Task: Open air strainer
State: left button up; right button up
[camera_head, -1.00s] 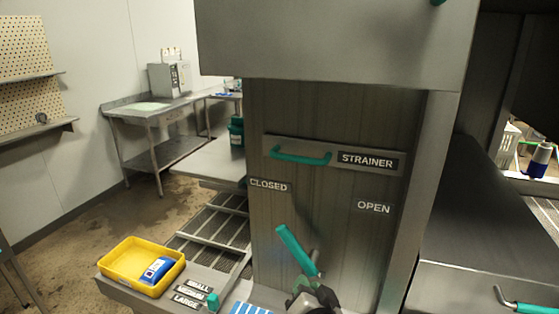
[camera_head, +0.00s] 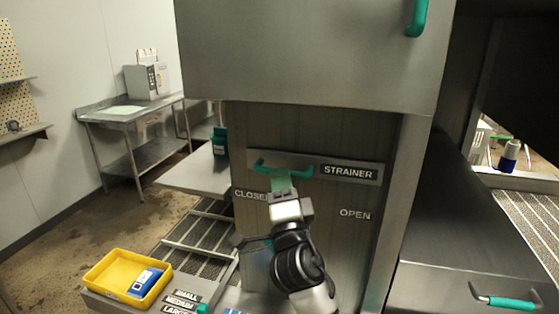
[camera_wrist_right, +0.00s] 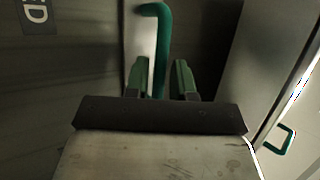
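The strainer handle (camera_head: 262,167), a teal bar, sits on a metal strip beside the STRAINER label (camera_head: 349,173) on the front panel. Below it are a CLOSED label (camera_head: 249,195), partly hidden by my arm, and an OPEN label (camera_head: 355,215). My right gripper (camera_head: 281,180) is at the handle and hides its middle. In the right wrist view, the handle (camera_wrist_right: 163,22) runs between the two green fingers of my right gripper (camera_wrist_right: 160,66). The fingers are apart, with gaps visible beside the bar. My left gripper is not in view.
A yellow tray (camera_head: 107,271) holding a blue and white item (camera_head: 145,282) sits at lower left, beside SMALL, MEDIUM and LARGE labels. A large metal housing (camera_head: 300,50) overhangs the panel. A steel drawer with a teal handle (camera_head: 508,302) stands at right.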

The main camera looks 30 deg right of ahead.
jog(key=shift+p+x, duration=0.4)
jog(key=shift+x, duration=0.9)
grip_shut()
